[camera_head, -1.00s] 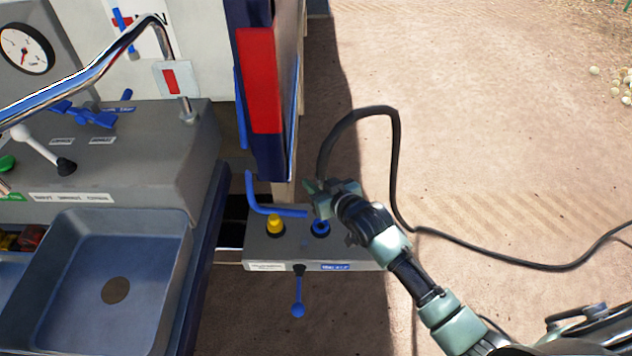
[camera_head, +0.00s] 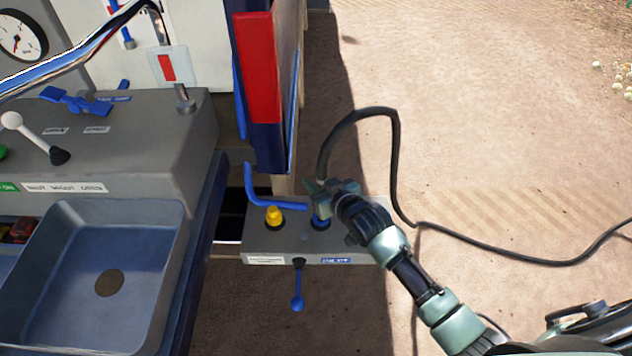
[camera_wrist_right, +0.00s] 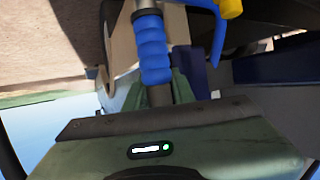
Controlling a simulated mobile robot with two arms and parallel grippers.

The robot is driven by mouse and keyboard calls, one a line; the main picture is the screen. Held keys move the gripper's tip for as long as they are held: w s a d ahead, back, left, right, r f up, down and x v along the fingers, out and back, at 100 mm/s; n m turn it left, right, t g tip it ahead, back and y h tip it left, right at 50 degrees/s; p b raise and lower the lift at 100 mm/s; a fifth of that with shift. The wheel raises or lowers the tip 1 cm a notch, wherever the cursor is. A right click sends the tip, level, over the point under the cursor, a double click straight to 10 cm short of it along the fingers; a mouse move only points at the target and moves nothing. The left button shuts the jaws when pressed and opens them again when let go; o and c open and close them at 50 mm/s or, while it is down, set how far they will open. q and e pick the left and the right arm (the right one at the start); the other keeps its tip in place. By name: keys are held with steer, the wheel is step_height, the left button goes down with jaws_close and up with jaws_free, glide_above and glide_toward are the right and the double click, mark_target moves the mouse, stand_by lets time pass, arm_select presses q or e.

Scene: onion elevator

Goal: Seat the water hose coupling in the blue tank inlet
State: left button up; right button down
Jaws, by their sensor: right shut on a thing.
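My right gripper (camera_head: 325,190) is shut on the hose coupling, over the blue tank inlet (camera_head: 321,222) on a grey block. In the head view the gripper hides most of the coupling. In the right wrist view the coupling shows as a blue ribbed sleeve (camera_wrist_right: 152,50) with a metal collar at its far end, between my green fingers (camera_wrist_right: 158,92). The black hose (camera_head: 350,120) loops up from the gripper and runs right over the ground. Whether the coupling's end touches or enters the inlet I cannot tell. My left gripper is not in view.
A yellow fitting (camera_head: 274,216) stands left of the inlet, with a bent blue pipe (camera_head: 275,204) beside it. A blue-knobbed lever (camera_head: 298,290) hangs in front of the block. A post with a red panel (camera_head: 258,68) rises behind. A sink (camera_head: 160,290) is at left. Open ground lies right.

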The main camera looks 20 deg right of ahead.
steer(key=shift+f, duration=0.15)
stand_by(0.5)
steer(key=shift+f, duration=0.35)
steer(key=shift+f, duration=0.25)
steer(key=shift+f, duration=0.2)
steer(key=shift+f+b, duration=0.3)
steer(key=shift+f, duration=0.05)
steer(key=shift+f, duration=0.15)
stand_by(0.5)
steer(key=shift+f, duration=0.4)
